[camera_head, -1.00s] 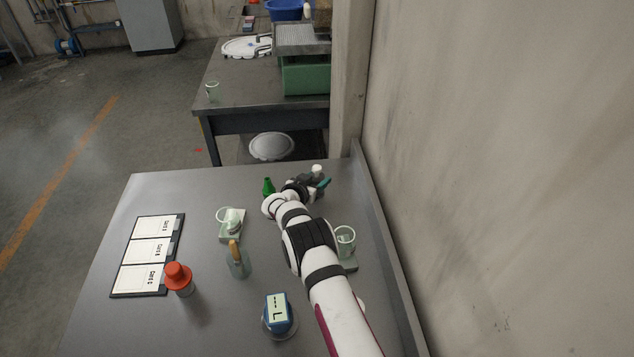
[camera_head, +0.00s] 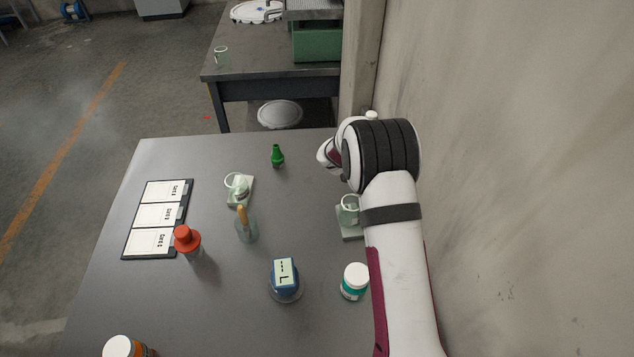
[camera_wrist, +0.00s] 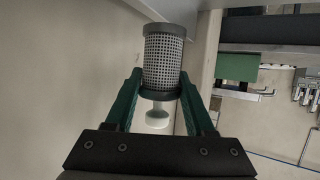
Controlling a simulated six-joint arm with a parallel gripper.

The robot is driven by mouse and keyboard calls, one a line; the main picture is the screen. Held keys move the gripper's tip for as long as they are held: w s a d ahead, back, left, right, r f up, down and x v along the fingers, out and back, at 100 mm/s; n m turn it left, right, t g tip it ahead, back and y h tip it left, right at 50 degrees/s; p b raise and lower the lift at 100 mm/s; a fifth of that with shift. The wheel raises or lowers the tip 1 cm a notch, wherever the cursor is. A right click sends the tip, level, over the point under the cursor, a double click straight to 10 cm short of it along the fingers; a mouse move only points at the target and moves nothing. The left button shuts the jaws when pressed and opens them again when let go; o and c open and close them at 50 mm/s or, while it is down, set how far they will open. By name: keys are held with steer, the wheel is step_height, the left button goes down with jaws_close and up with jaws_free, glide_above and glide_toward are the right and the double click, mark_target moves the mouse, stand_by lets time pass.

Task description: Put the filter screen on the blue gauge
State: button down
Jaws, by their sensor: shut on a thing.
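The filter screen (camera_wrist: 163,62) is a grey perforated cylinder with plain end bands, seen in the wrist view. My gripper (camera_wrist: 158,95) is shut on it, with a green finger on each side of its lower band. In the head view my arm hides the gripper and most or all of the screen. The blue gauge (camera_head: 285,282) stands upright on the table near the front middle, its pale display facing up. It is apart from my gripper, nearer the camera and to the left of my arm.
On the table (camera_head: 215,320) are a green bottle (camera_head: 277,156), a red-capped bottle (camera_head: 188,243), a corked bottle (camera_head: 246,228), a white-lidded jar (camera_head: 354,281), an orange jar (camera_head: 124,347) and a card board (camera_head: 158,217). A wall (camera_head: 500,150) rises on the right.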

steer(key=s+a+r, duration=0.2)
steer(key=s+a, duration=0.6)
steer(key=a, duration=0.2)
steer(key=s+a+r, duration=0.2)
steer(key=s+a, duration=0.6)
steer(key=a, duration=0.2)
steer(key=m+g+h, duration=0.1)
steer(key=m+h, duration=0.1)
glide_above(284, 271)
step_height(284, 271, down, 6)
steer(key=shift+f, duration=0.1)
steer(key=shift+c, duration=1.3)
jaws_free()
steer(key=shift+f, duration=0.1)
